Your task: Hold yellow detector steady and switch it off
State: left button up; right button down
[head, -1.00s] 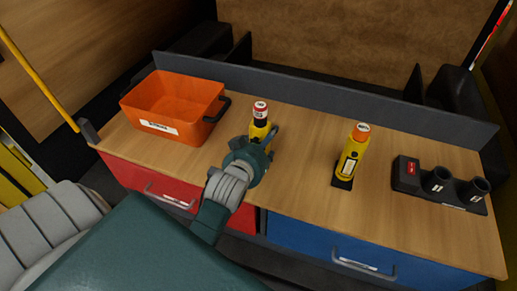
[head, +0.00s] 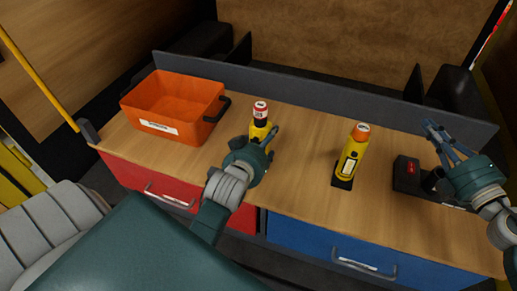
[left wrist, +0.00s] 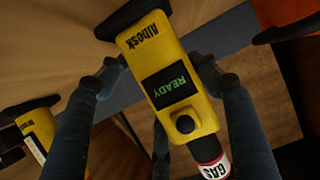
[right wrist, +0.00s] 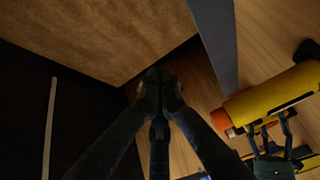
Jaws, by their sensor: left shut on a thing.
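The yellow detector (head: 260,129) stands upright on the bench with a red and white cap on top. In the left wrist view the detector (left wrist: 172,82) shows a screen reading READY, a round dark button (left wrist: 185,124) and a cap marked GAS. My left gripper (head: 259,137) is shut on its body, a finger on each side. My right gripper (head: 431,125) is in the air over the right end of the bench, away from the detector. Its fingertips (right wrist: 159,82) are together and hold nothing.
A yellow device with an orange top (head: 351,156) stands between my grippers. A black holder (head: 405,175) with cups is under my right gripper, partly hidden. An orange bin (head: 205,133) stands at the left. A low dark wall (head: 330,97) runs behind the bench.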

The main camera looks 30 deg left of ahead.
pick_arm(q)
jog(key=shift+f, duration=0.1)
pick_arm(e)
jog(key=s+a+r+n+g+y, duration=0.3)
jog(key=s+a+n, duration=0.2)
jog(key=a, duration=0.4)
jog(key=s+a+r+n+g+y, duration=0.25)
jog(key=s+a+n, duration=0.2)
jog(key=a, duration=0.45)
jog(key=m+g, duration=0.1)
jog(key=g, duration=0.5)
send_near(256, 139)
jog(key=s+d, duration=0.2)
jog(key=shift+s+d+r+h, duration=0.1)
jog(key=shift+s+d+h, duration=0.15)
jog(key=shift+s+h, duration=0.1)
jog(key=a, duration=1)
jog(key=shift+w, duration=0.45)
